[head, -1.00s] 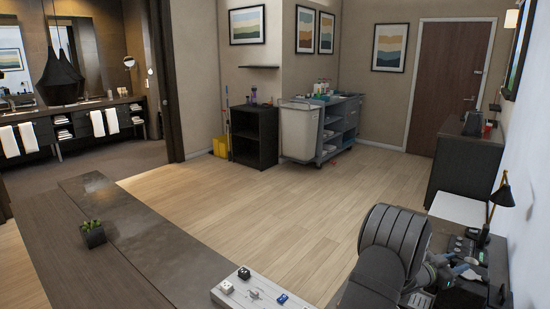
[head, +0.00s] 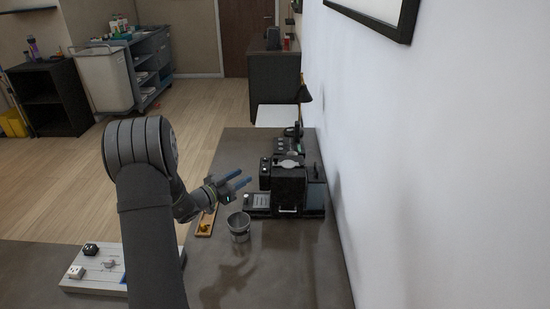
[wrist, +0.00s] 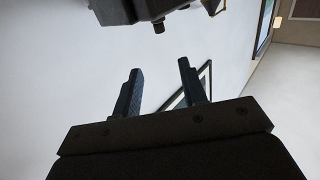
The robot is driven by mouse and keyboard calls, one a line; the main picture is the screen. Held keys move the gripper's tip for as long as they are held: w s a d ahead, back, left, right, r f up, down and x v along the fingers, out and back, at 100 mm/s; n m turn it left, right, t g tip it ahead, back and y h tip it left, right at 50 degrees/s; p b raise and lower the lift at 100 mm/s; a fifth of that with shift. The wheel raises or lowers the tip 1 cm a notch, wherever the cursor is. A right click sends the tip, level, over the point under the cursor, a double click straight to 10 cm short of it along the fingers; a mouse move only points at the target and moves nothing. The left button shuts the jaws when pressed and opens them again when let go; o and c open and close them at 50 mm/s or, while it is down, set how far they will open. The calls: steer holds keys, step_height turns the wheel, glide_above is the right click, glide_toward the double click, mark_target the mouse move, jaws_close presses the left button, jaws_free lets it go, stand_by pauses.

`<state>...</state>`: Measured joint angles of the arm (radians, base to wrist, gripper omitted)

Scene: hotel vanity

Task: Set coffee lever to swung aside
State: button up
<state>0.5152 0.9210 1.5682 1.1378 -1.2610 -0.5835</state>
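The black coffee machine (head: 289,187) stands on the grey counter near the white wall in the head view. A light grey, handle-like piece lies on its top (head: 289,164); I cannot tell for sure that it is the coffee lever, nor how it is set. My gripper (head: 240,180) is just left of the machine, its blue fingers pointing toward it and apart from it. In the wrist view my gripper (wrist: 158,72) has its fingers spread with nothing between them. A dark body with a short knob (wrist: 145,12), cut off at the top edge, may be part of the machine.
A metal cup (head: 238,226) stands in front of the machine, beside a wooden tray (head: 206,222). A white board with sockets (head: 92,270) lies at lower left.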

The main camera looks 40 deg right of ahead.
mark_target(276, 157)
steer(key=d, duration=1.7)
steer(key=shift+w+d, duration=0.1)
steer(key=shift+d, duration=0.05)
steer(key=shift+c, duration=0.2)
jaws_close()
